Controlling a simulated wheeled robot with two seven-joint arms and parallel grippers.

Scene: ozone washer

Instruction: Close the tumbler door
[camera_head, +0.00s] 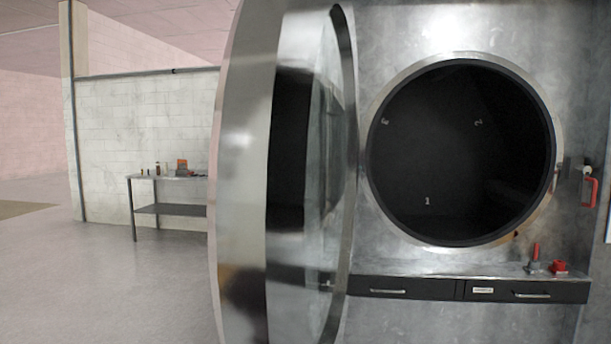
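The tumbler door (245,170) is a large round metal door with a glass middle. It stands wide open, swung out toward me, and fills the centre-left of the head view nearly edge-on. The washer's round opening (460,150) is to its right, dark inside, with the numbers 1, 2 and 3 on the inner surface. A metal ring (392,88) frames the opening. A red handle (590,190) is on the metal front right of the opening. Neither of my grippers shows in this view.
A ledge with drawers (405,290) runs below the opening. A red-handled tool (535,258) and a small red object (559,267) are on it. A side table (170,210) with small items stands by the white wall. The floor (110,290) at left is clear.

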